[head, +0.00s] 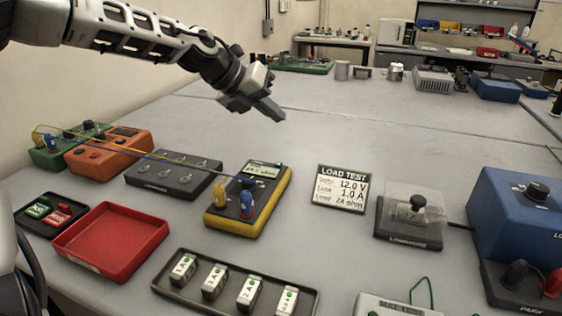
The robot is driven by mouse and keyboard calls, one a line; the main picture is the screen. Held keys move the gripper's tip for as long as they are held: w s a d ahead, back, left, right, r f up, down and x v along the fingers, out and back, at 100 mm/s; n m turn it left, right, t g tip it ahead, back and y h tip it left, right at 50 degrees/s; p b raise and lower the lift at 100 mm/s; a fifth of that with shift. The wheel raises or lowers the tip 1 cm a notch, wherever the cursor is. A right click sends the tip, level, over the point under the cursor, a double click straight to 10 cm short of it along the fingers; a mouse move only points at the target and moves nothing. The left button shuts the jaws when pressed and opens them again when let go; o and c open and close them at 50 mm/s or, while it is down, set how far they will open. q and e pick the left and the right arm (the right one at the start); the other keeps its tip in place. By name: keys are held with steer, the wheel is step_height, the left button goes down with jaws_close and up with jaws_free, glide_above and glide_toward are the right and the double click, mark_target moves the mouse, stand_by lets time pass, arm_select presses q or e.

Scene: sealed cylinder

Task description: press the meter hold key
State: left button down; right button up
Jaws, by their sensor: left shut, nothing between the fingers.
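The meter (276,204) is a black handheld unit in a yellow case, lying on the grey bench left of centre. Its lit display (262,170) faces up at its far end. Blue and yellow plugs stand in its near end, with leads running left. The hold key is too small to make out. My left gripper (273,108) is shut and empty. It is in the air, above and beyond the meter in the picture, clearly apart from it. My right gripper does not show.
Leads stretch left over the grey switch box (173,175) to the orange (108,153) and green units. A red tray (112,240) and a tray of labelled fuses (236,287) lie nearer. Right are the load test card (341,190), a covered switch (408,215) and a blue box (520,210).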

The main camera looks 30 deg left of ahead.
arm_select(q)
steer(key=f, duration=0.1)
steer(key=b, duration=0.5)
glide_above(274, 168)
step_height(274, 168, down, 7)
steer(key=shift+w+a, duration=0.15)
steer(key=shift+f+b, duration=0.35)
steer(key=shift+f, duration=0.15)
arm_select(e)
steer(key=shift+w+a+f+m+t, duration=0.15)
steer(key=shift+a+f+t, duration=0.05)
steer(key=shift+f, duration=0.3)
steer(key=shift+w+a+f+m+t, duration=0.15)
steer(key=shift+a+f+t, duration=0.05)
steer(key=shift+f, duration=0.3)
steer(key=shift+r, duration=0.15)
arm_select(q)
steer(key=shift+f, duration=0.1)
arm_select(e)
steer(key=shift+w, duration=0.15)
arm_select(q)
steer(key=shift+f+b, duration=0.3)
steer(key=shift+b, duration=0.35)
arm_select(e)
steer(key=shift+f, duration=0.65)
